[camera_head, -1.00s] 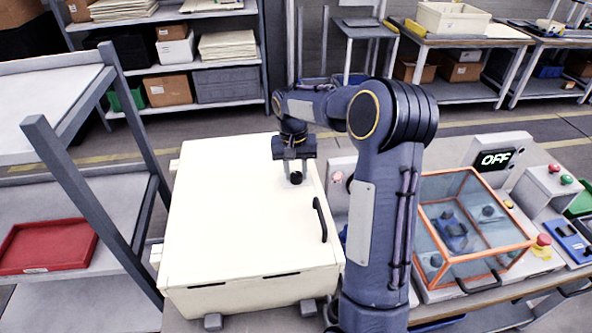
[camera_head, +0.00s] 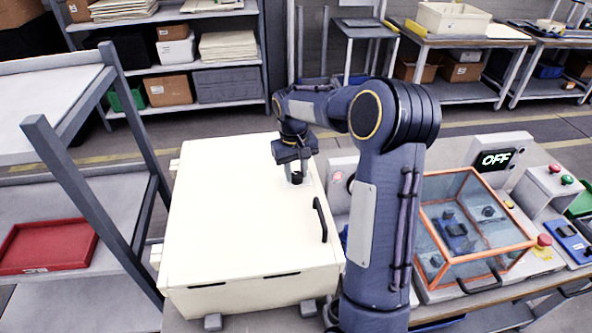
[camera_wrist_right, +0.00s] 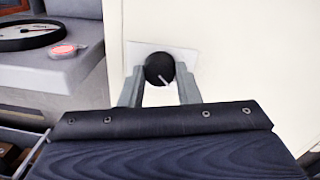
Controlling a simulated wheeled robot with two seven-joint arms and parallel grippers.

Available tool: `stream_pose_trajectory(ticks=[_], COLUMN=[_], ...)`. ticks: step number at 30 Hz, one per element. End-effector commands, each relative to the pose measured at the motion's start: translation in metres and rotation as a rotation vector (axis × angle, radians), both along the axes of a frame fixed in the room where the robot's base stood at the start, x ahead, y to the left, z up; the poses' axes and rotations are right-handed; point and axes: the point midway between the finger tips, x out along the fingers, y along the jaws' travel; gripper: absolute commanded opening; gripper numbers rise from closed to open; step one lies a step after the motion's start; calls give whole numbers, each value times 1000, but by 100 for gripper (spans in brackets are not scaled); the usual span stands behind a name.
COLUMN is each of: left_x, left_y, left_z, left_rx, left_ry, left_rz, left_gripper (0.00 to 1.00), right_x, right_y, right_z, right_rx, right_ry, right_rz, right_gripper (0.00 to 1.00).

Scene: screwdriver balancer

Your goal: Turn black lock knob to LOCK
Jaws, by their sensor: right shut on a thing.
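The black lock knob (camera_head: 297,178) sits on the top of the cream cabinet (camera_head: 230,225), near its right side. In the right wrist view the knob (camera_wrist_right: 159,69) is round, with a white pointer line slanting toward the lower right, on a pale plate. My right gripper (camera_head: 296,170) points down at it, and its two fingers (camera_wrist_right: 158,88) stand on either side of the knob, shut on it. Any lettering by the knob is too small or hidden to read. My left gripper is in neither view.
A clear box with an orange frame (camera_head: 472,262) and a display reading OFF (camera_head: 496,159) are on the bench to the right. A grey rack with a red tray (camera_head: 47,246) stands at the left.

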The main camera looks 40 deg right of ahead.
Motion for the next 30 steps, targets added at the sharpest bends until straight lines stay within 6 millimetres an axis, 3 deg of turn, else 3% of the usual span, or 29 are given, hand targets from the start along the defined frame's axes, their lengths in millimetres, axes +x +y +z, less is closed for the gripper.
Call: stream_pose_trajectory(ticks=[5, 6, 10, 20, 30], left_x=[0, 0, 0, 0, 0], left_y=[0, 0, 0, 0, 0], left_z=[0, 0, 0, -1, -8], left_rx=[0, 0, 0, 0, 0], left_ry=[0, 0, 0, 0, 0], left_rz=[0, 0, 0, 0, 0], left_gripper=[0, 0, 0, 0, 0], right_x=[0, 0, 0, 1, 2], right_y=[0, 0, 0, 0, 2], right_z=[1, 1, 1, 3, 56], right_rx=[-1, -1, -1, -1, -1], right_ry=[-1, -1, -1, -2, -5], right_rz=[1, 1, 0, -1, -1], right_gripper=[7, 35, 51, 51, 51])
